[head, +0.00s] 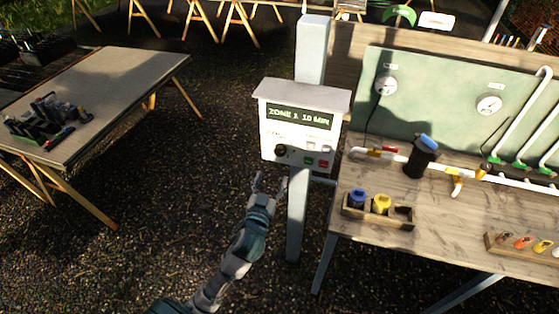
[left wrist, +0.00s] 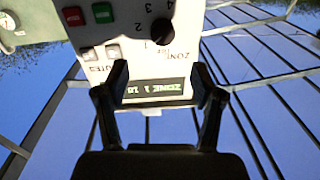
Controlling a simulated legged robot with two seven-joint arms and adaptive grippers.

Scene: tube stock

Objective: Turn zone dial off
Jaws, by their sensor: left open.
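The zone dial (head: 281,151) is a round black knob at the lower left of a white control box (head: 300,130) on a grey post. The box's display (head: 299,117) reads "ZONE 1 10 MIN". In the left wrist view the box is upside down, with the dial (left wrist: 161,30) among printed numbers; its pointer setting cannot be told. My left gripper (head: 270,183) is open and empty, below and in front of the box. In that wrist view its fingers (left wrist: 162,80) stand apart across the display (left wrist: 155,88), with the dial beyond them. My right gripper is not in view.
A green button (head: 308,161) and a red button (head: 323,163) sit right of the dial. A workbench (head: 420,232) with pipes, a black canister (head: 421,158) and a wooden holder (head: 377,220) stands right. A table (head: 110,85) stands left. Gravel between is clear.

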